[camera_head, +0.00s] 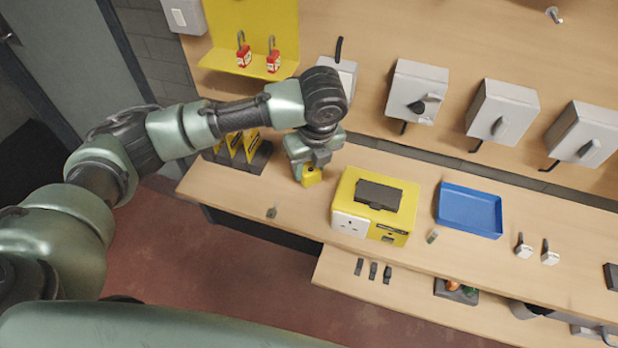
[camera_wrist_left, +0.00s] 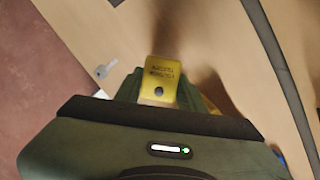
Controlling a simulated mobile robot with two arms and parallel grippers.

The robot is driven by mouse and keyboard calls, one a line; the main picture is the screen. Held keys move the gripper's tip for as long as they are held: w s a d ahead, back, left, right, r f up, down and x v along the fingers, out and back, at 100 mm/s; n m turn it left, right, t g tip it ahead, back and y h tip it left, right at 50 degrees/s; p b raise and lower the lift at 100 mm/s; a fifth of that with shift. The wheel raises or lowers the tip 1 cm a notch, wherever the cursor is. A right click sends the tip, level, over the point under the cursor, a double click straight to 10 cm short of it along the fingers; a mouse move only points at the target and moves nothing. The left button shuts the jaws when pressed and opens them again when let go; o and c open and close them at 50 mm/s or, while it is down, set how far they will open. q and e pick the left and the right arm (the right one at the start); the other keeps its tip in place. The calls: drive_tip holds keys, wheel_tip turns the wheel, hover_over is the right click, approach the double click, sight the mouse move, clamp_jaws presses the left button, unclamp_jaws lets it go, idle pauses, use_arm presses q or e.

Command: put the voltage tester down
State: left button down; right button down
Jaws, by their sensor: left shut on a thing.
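The voltage tester (camera_head: 312,177) is a small yellow body showing just below my left gripper (camera_head: 307,165) in the head view. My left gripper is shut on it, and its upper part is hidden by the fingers. In the left wrist view the tester (camera_wrist_left: 160,80) is a yellow block with dark print and a dark round spot, between the fingers. It is over the wooden bench (camera_head: 290,205), left of a yellow box. I cannot tell whether it touches the bench top. My right gripper is not in view.
The yellow box with a white socket (camera_head: 350,225) stands close right. Beyond it lies a blue tray (camera_head: 470,212). A dark rack with yellow pieces (camera_head: 238,155) is left. A small grey item (camera_head: 271,212) lies near the front edge. Grey switch boxes (camera_head: 416,92) hang behind.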

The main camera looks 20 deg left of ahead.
sight(312, 171)
use_arm(q)
wheel_tip(312, 171, down, 6)
drive_tip(key=shift+r+p, duration=0.15)
drive_tip(key=shift+p, duration=0.2)
drive_tip(key=c, duration=0.9)
unclamp_jaws()
drive_tip(key=shift+o, duration=0.2)
drive_tip(key=r, duration=0.3)
drive_tip(key=s+d+r+b, duration=0.1)
drive_tip(key=r, duration=0.3)
drive_tip(key=r+b, duration=0.1)
drive_tip(key=r, duration=0.2)
drive_tip(key=shift+s+d+r, duration=0.25)
drive_tip(key=shift+d, duration=0.05)
drive_tip(key=shift+s+r, duration=0.1)
drive_tip(key=shift+r, duration=0.6)
